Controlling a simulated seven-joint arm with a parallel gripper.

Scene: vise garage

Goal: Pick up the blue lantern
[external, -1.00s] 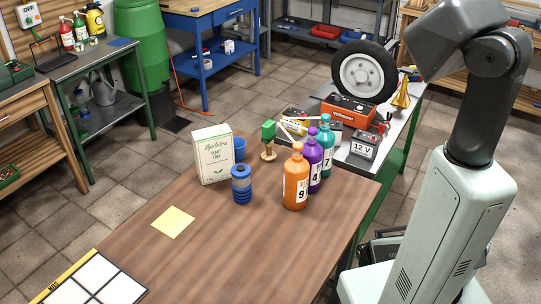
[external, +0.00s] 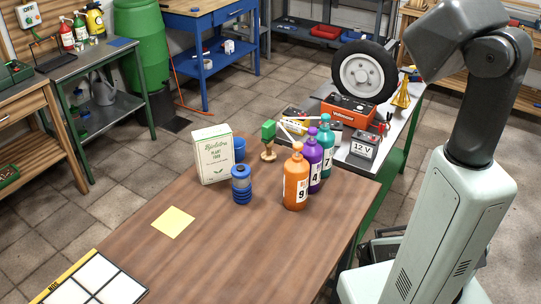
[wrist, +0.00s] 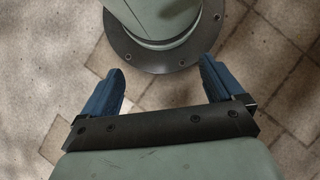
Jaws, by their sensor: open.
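The blue lantern (external: 241,185) stands upright on the brown wooden table, left of the orange bottle and in front of the white plant food box. It is a small blue ribbed cylinder with a greyish band around its middle. My gripper (wrist: 160,82) shows in the wrist view, with its two blue fingers wide apart and nothing between them. Below it are the floor tiles and my own round base. The gripper is out of frame in the external view, and the lantern does not show in the wrist view.
Close around the lantern are the plant food box (external: 212,155), a blue cup (external: 239,149), a green-topped wooden object (external: 268,139), and orange (external: 296,181), purple (external: 314,166) and teal (external: 327,147) bottles. A yellow note (external: 173,222) and a white grid (external: 97,283) lie at the left. The table's front middle is clear.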

